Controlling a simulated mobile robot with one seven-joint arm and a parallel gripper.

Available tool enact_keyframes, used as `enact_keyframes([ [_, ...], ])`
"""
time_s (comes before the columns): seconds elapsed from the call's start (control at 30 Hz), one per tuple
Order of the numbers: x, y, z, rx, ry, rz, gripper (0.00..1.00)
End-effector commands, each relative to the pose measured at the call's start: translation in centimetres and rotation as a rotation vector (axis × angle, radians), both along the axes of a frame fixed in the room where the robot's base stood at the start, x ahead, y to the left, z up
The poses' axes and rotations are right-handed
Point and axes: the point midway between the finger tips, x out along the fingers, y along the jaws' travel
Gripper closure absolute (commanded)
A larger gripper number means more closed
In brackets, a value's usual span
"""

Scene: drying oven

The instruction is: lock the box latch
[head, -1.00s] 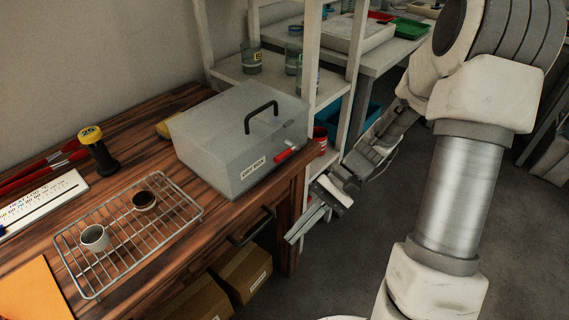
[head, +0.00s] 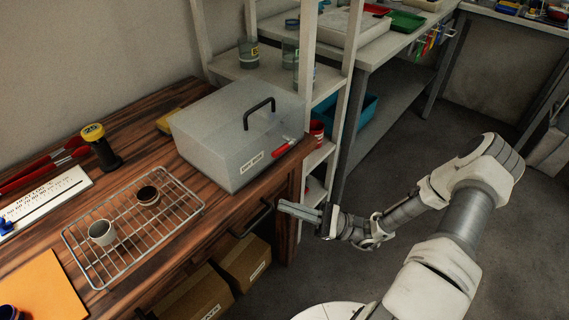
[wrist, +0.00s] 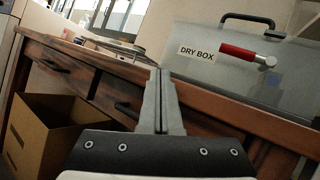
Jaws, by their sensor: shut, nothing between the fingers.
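The grey translucent dry box (head: 215,150) sits on the wooden bench, with its lid down and a black handle on top. Its latch (head: 283,147) has a red lever and is on the front face; it also shows in the wrist view (wrist: 238,51). There the lever lies nearly level, reaching left from a metal pivot and slightly raised at its left end. My gripper (head: 281,206) is shut and empty, in front of the bench edge, below and apart from the latch. In the wrist view its closed fingers (wrist: 160,74) point toward the box, left of and below the lever.
A wire rack (head: 130,225) with two small cups stands on the bench left of the box. A drawer handle (head: 260,215) juts from the bench front near my gripper. Cardboard boxes (head: 245,262) sit below. A white shelf (head: 318,155) stands right of the box.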

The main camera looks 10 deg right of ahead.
Motion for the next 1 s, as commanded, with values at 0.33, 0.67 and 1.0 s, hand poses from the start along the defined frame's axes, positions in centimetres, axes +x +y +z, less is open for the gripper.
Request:
enact_keyframes([
  [0.33, 2.1, -3.6, -1.2, 0.329, 0.063, -0.317, 1.00],
  [0.67, 2.7, -5.3, -2.0, 0.454, 0.082, -0.451, 1.00],
  [1.0, 2.8, -5.3, -2.0, 0.456, 0.083, -0.453, 1.00],
])
